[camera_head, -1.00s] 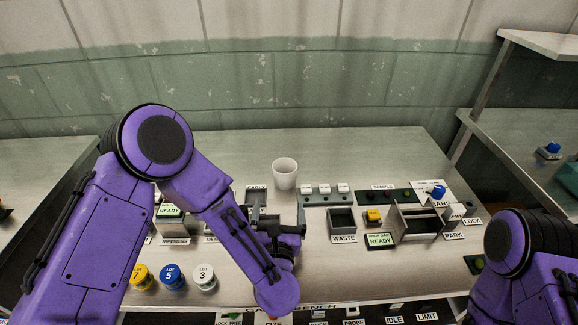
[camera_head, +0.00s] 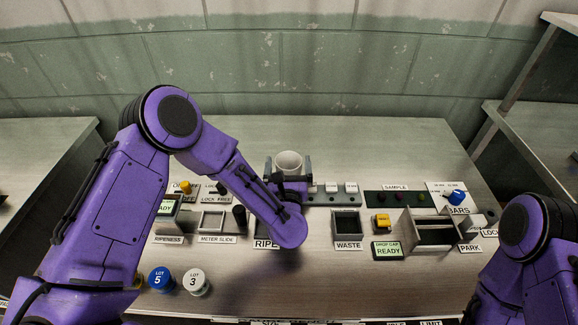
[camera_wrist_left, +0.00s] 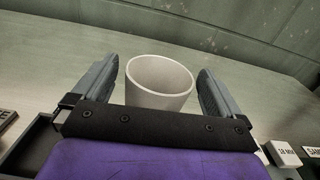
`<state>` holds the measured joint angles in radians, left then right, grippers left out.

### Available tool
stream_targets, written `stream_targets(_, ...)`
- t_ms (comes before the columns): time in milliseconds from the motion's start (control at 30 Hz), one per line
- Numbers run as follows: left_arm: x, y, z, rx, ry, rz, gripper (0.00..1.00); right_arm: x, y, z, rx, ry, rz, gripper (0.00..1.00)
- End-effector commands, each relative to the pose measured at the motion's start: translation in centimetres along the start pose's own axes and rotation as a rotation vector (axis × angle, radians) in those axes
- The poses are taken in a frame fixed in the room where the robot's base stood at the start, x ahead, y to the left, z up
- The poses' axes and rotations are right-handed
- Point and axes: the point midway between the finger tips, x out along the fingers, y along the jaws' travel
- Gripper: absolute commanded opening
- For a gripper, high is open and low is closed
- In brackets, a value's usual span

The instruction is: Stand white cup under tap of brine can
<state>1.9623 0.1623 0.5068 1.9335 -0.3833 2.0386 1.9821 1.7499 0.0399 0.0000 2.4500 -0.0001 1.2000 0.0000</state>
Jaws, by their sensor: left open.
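The white cup (camera_head: 288,161) stands upright and looks empty toward the back of the bench. My left gripper (camera_head: 288,172) is open, with one finger on each side of the cup. In the left wrist view the cup (camera_wrist_left: 160,82) sits between the two spread fingers (camera_wrist_left: 158,72), with a gap on both sides. I see no brine can or tap in either view. My right arm (camera_head: 525,250) shows at the lower right, but its gripper is out of view.
Blue (camera_head: 162,279) and white (camera_head: 196,282) lot jars stand at the front left. The bench behind the cup is clear.

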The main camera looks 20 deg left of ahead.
Motion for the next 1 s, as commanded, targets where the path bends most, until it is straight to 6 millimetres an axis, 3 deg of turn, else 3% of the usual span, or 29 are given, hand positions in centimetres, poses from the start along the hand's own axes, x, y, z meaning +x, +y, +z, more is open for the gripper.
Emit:
stream_targets(133,2.0,-0.1,0.2,0.0,0.0,-0.001,1.0,-0.8,0.1,-0.3,0.0,0.0,0.0,0.62)
stream_targets(367,2.2,-0.2,0.0,0.0,0.0,-0.003,1.0,-0.7,0.1,-0.3,0.0,0.0,0.0,0.62)
stream_targets(533,2.2,-0.2,0.0,0.0,0.0,-0.003,0.44,-0.7,0.1,-0.3,0.0,0.0,0.0,0.62)
stream_targets(600,2.2,-0.2,0.0,0.0,0.0,-0.003,0.38,-0.7,0.1,-0.3,0.0,0.0,0.0,0.62)
stream_targets(867,2.2,-0.2,0.3,0.0,-0.001,-0.003,0.38,-0.6,0.1,-0.3,0.0,0.0,0.0,0.62)
stream_targets(1000,2.3,-0.2,1.7,-0.002,-0.001,-0.001,0.38,-0.5,0.1,-0.2,0.0,0.0,0.0,0.62)
